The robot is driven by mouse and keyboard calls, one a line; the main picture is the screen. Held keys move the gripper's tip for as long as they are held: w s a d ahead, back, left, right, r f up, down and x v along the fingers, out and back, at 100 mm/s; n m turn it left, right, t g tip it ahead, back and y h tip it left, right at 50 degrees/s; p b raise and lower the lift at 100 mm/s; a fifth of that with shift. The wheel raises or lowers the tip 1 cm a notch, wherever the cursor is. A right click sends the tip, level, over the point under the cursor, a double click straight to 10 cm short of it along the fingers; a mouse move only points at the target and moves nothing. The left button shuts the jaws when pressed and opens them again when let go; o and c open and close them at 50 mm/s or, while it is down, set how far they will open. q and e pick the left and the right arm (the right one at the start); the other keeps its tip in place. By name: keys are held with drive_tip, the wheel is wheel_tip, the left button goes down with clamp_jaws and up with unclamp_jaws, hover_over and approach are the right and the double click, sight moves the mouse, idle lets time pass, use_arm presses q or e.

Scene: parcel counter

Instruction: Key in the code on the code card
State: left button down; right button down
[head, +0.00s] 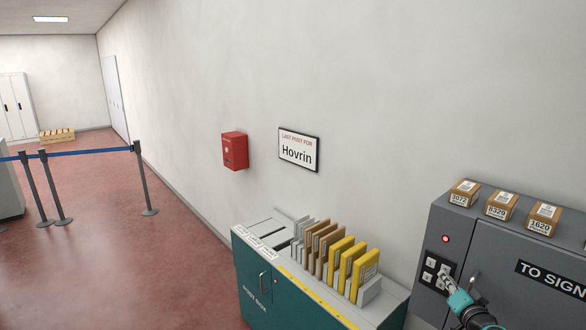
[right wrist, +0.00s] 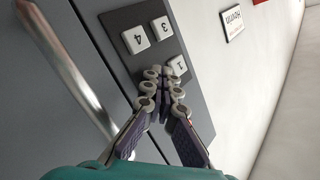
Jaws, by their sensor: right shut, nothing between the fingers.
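The keypad (head: 431,269) is a dark plate with white keys on the front of a grey cabinet (head: 415,300). In the right wrist view the keypad (right wrist: 140,18) appears upside down, with keys 4 (right wrist: 135,39), 3 (right wrist: 162,28) and 1 (right wrist: 178,64) readable. My right gripper (head: 446,279) is shut and empty, its tips in front of the keypad. In the right wrist view the fingertips (right wrist: 163,73) lie beside and partly over key 1 and hide the spot below key 4. I cannot tell whether they touch. No code card can be made out. My left gripper is not in view.
A red lamp (head: 445,239) is above the keypad, and a handle (right wrist: 75,80) is beside it. Numbered parcels (head: 501,206) stand on the cabinet. A teal post unit (head: 255,290) holds yellow and brown envelopes. A Hovrin sign (head: 298,149) and red box (head: 235,151) hang on the wall.

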drive_tip(key=shift+s+a, duration=0.25)
drive_tip(key=s+a, duration=0.4)
drive_tip(key=shift+a, duration=0.3)
idle(0.3)
idle(0.4)
